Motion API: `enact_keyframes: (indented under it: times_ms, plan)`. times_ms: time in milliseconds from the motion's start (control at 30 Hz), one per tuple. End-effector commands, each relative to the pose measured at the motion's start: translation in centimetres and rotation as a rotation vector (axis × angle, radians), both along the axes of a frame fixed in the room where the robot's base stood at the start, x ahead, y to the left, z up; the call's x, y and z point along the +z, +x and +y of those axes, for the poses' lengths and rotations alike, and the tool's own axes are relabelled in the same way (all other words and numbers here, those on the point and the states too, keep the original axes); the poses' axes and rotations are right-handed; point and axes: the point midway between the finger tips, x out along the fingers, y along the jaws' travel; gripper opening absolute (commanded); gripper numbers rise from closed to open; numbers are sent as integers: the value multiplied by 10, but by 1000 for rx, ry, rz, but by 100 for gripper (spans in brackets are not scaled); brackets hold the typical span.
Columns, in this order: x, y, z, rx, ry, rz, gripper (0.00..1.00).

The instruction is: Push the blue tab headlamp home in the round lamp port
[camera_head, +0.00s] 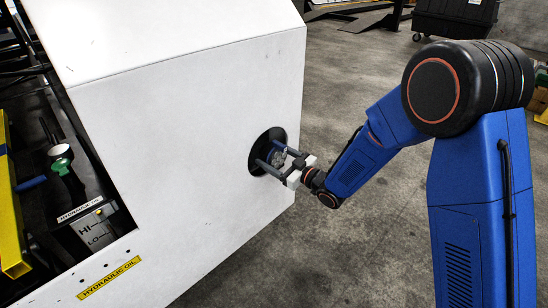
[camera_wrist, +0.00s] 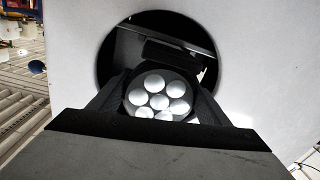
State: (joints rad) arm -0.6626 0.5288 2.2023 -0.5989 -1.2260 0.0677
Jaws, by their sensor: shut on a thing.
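The round lamp port (camera_head: 256,164) is a dark circular opening in the white panel of the belt loader. It fills the upper middle of the wrist view (camera_wrist: 108,60). My gripper (camera_head: 272,160) reaches into the port's mouth from the right, with its jaws shut on the headlamp (camera_head: 277,157). In the wrist view the headlamp (camera_wrist: 158,93) shows as a round face with several pale lenses between the two dark fingers (camera_wrist: 160,95). It lies in front of the lower part of the opening. No blue tab shows, and how deep the lamp sits cannot be told.
The white panel (camera_head: 150,120) surrounds the port. To its left are an open bay with a HI/LO lever plate (camera_head: 95,229) and a yellow hydraulic oil label (camera_head: 109,278). A dark wheeled bin (camera_head: 455,18) stands far behind. The concrete floor (camera_head: 345,100) behind my arm is clear.

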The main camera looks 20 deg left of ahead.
Motion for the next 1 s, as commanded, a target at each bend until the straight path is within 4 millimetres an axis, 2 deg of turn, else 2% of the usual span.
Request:
enact_keyframes:
  times_ms: [1000]
  plan:
    - [1,8,19,-1,1,0,38]
